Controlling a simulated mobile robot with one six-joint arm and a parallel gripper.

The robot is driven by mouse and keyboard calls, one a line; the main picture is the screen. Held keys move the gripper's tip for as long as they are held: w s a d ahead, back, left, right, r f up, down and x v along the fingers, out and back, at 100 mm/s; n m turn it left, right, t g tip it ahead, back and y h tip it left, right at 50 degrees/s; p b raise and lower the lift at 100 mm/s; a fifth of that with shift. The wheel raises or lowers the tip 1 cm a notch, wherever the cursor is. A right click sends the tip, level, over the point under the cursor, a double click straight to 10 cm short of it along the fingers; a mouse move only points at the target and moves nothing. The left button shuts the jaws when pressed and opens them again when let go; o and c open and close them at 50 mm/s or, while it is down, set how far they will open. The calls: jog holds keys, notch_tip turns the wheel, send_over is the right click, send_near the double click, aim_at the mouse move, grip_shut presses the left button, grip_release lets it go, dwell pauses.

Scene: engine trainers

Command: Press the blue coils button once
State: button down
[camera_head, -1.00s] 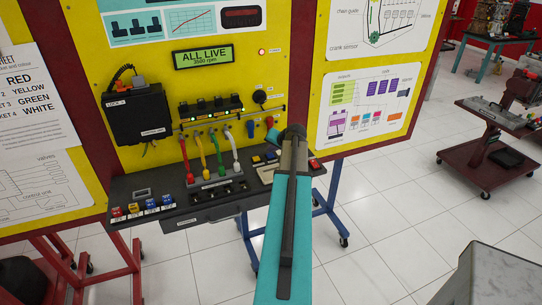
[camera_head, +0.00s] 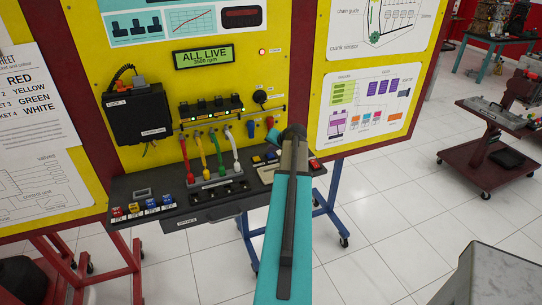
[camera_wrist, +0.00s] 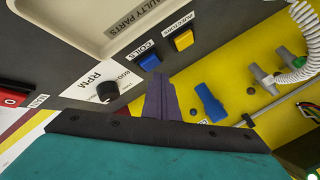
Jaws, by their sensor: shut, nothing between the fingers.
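The blue coils button (camera_wrist: 149,62) sits on the dark console in the wrist view, beside its COILS label. It is a small blue spot (camera_head: 271,155) in the head view, just left of my arm. My gripper (camera_wrist: 159,78) is shut and empty. Its tips look close to the blue button, just below it in the wrist picture; I cannot tell whether they touch it. The display (camera_head: 204,56) reads ALL LIVE, with an rpm figure below.
The yellow injectors button (camera_wrist: 183,39) is right beside the blue one. The RPM knob (camera_wrist: 107,91) and a red button (camera_wrist: 12,97) lie to the left. A beige faulty parts tray (camera_wrist: 100,46) borders the buttons.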

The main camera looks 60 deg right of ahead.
aim_at(272, 156)
jog(key=shift+f, duration=0.1)
jog(key=shift+f+b, duration=0.35)
jog(key=shift+b, duration=0.1)
jog(key=shift+f+b, duration=0.4)
jog(key=shift+f, duration=0.05)
dwell(1.0)
jog(key=shift+r, duration=0.1)
dwell(0.3)
jog(key=shift+r+p, duration=0.3)
jog(key=shift+r, duration=0.45)
jog(key=shift+r, duration=0.2)
jog(key=shift+r+p, duration=1.05)
jog(key=shift+r, duration=1.3)
